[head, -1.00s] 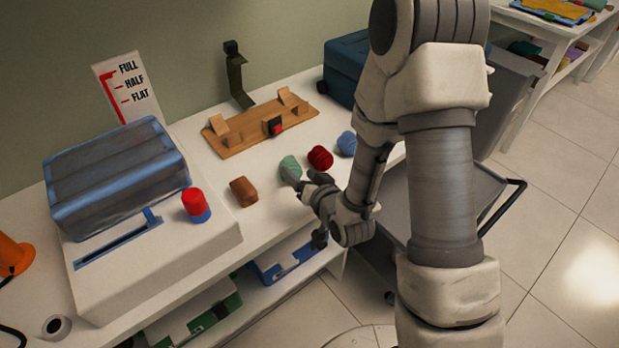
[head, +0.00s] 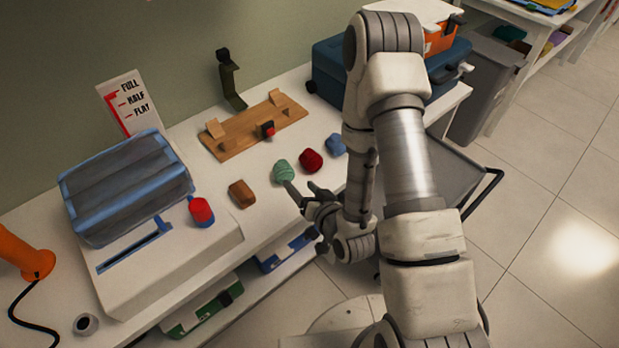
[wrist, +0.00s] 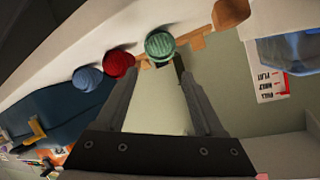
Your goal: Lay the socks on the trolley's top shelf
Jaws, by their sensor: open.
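Three rolled, ball-shaped items that look like the socks lie in a row on the white bench: green (head: 284,171), red (head: 311,160) and blue (head: 336,144). The wrist view also shows the green (wrist: 160,45), red (wrist: 118,64) and blue (wrist: 87,78) ones. My gripper (head: 303,190) is open, just in front of the green one. In the wrist view the green ball sits near the fingertips, by the right finger; I cannot tell if they touch. The grey trolley (head: 455,172) with a black handle stands at the right, partly hidden by my arm.
A brown block (head: 242,194) lies left of the green ball. A wooden rack (head: 255,130) stands behind. A grey-blue machine (head: 125,190) with a red button fills the left bench. A blue toolbox (head: 328,72) stands at the back right. Floor at the right is clear.

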